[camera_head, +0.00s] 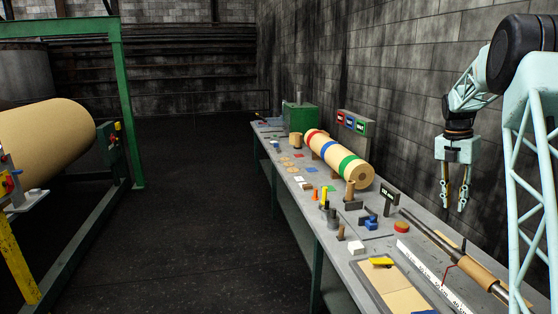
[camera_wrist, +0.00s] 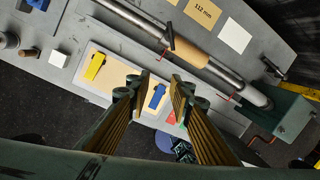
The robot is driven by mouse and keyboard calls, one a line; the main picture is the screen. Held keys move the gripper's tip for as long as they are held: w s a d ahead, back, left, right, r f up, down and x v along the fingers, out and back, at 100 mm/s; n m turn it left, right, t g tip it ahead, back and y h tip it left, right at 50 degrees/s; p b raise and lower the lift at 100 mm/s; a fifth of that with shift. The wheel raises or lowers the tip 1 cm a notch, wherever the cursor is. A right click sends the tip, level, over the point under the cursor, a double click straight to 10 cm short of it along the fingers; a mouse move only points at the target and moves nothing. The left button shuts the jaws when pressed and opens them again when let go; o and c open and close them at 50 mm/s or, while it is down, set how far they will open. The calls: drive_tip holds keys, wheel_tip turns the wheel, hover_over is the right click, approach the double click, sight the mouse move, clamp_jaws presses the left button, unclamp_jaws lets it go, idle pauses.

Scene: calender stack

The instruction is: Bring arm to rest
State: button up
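My gripper (camera_head: 453,206) hangs from my raised arm at the right of the head view, pointing down. It is above the workbench (camera_head: 322,232) and in front of the block wall. Its two fingers are apart with nothing between them. In the wrist view the fingers (camera_wrist: 159,82) also show a gap, with the bench top below. A blue piece (camera_wrist: 156,97) on the tan board is seen through that gap, apart from the fingers.
The bench holds a tan roll (camera_head: 338,155) with red, blue and green bands, a green box (camera_head: 301,118), a yellow piece (camera_head: 381,262) and a long bar (camera_head: 428,234). A large paper roll (camera_head: 45,140) sits at left. The dark floor between is clear.

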drive_tip(key=s+a+r+m+t+b, duration=0.1)
drive_tip(key=s+a+r+m+b, duration=0.4)
drive_tip(key=s+a, duration=0.7)
drive_tip(key=s+a+r+m+t+b, duration=0.1)
drive_tip(key=s+a+r+m+b, duration=0.1)
drive_tip(key=s+a+r+m, duration=0.8)
drive_tip(key=s+a+f+m+t+b, duration=0.1)
drive_tip(key=s+a+f, duration=0.4)
drive_tip(key=s, duration=0.6)
drive_tip(key=s+a+f+m+y+b, duration=0.1)
drive_tip(key=s+a+f+m+b, duration=0.3)
drive_tip(key=s+a, duration=0.4)
drive_tip(key=s+a+f+m+t+b, duration=0.1)
drive_tip(key=s+a+f+m, duration=0.4)
drive_tip(key=s, duration=1.1)
drive_tip(key=shift+s+a+f+t+y+b, duration=0.3)
drive_tip(key=shift+a+f+y+b, duration=0.1)
drive_tip(key=shift+a+f+b, duration=0.45)
drive_tip(key=shift+w+d, duration=0.1)
drive_tip(key=shift+d, duration=0.1)
